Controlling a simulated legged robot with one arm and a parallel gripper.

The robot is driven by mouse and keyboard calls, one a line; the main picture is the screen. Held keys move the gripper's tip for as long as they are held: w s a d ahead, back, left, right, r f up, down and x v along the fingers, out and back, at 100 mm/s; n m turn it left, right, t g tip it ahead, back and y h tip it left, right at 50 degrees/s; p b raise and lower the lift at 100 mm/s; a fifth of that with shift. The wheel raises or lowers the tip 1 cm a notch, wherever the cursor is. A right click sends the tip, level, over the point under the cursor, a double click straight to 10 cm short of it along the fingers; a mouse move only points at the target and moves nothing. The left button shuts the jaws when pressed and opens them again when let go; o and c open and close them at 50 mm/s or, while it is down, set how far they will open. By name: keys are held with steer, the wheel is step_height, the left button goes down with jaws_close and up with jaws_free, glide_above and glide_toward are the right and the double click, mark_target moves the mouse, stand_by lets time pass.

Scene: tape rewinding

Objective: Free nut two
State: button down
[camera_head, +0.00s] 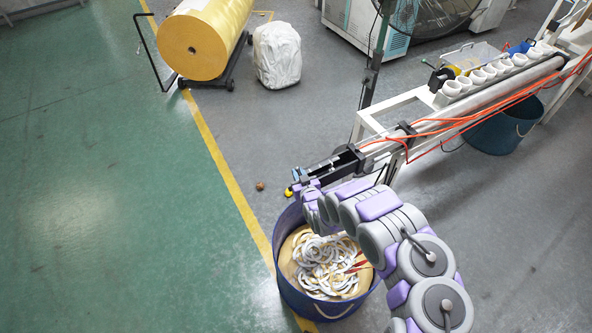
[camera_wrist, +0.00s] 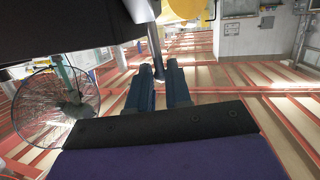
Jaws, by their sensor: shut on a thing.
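My gripper (camera_head: 298,178) is at the near end of the machine's long shaft assembly, beside its dark end block (camera_head: 348,160). In the wrist view my gripper's two blue-grey fingers (camera_wrist: 159,70) are close together, shut on the lower end of a slim grey metal rod (camera_wrist: 156,52). The rod hangs from a large dark machine part (camera_wrist: 70,25) at the upper left. I cannot make out a separate nut or tell which nut this part belongs to; the fingers cover the contact.
A blue bin (camera_head: 318,308) of white rings stands below my arm. White tape cores (camera_head: 490,72) line the shaft at the right, with orange hoses along it. A yellow roll (camera_head: 205,40) and a white bag (camera_head: 277,55) stand behind. The green floor at left is clear.

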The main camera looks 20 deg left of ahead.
steer(key=shift+s+d+f+t+y+b, duration=0.8)
steer(key=shift+s+d+f+y+b, duration=0.1)
steer(key=shift+d+f, duration=0.05)
steer(key=shift+m, duration=0.3)
steer(key=shift+w+a+r, duration=0.1)
steer(key=shift+w+r, duration=0.05)
steer(key=shift+r, duration=0.05)
steer(key=c, duration=1.2)
jaws_free()
steer(key=shift+r, duration=0.15)
steer(key=shift+f+p+v, duration=0.2)
steer(key=shift+p+v, duration=0.6)
steer(key=shift+v, duration=3.5)
steer(key=shift+f+p+v, duration=0.2)
steer(key=shift+p+v, duration=0.55)
steer(key=shift+v, duration=3.55)
